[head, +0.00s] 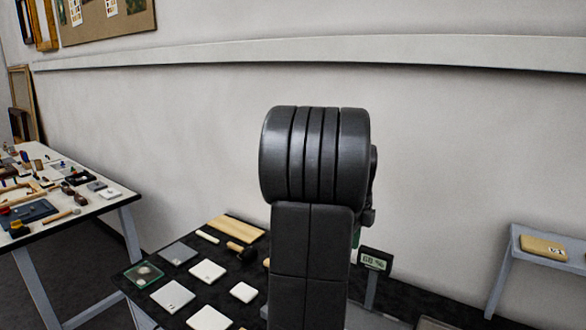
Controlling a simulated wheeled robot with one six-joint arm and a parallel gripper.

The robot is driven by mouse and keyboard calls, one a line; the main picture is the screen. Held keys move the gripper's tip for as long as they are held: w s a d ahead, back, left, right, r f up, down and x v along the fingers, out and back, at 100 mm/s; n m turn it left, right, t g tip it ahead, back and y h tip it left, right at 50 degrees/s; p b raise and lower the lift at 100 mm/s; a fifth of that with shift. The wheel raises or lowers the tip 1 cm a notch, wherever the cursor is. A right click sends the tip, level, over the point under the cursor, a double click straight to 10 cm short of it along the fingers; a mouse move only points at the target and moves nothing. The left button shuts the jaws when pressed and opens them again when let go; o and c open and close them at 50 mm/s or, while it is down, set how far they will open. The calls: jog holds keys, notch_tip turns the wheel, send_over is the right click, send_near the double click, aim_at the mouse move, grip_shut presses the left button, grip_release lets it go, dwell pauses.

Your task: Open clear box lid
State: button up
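A clear, green-edged square box (143,274) lies near the left edge of the dark-topped table (118,276). Something pale and round shows inside it. The box is small in this view, and I cannot tell its lid apart from its body or see whether it is shut. My dark arm rises through the middle of the view and hides part of the table. My gripper does not show, so I cannot tell where it is relative to the box.
Beside the box are a grey square (178,253), several white squares such as one (207,271), a wooden board (236,228) and a dark-headed tool (241,250). A small display (375,260) stands right of my arm. A cluttered table (95,205) is left, a shelf (560,262) right.

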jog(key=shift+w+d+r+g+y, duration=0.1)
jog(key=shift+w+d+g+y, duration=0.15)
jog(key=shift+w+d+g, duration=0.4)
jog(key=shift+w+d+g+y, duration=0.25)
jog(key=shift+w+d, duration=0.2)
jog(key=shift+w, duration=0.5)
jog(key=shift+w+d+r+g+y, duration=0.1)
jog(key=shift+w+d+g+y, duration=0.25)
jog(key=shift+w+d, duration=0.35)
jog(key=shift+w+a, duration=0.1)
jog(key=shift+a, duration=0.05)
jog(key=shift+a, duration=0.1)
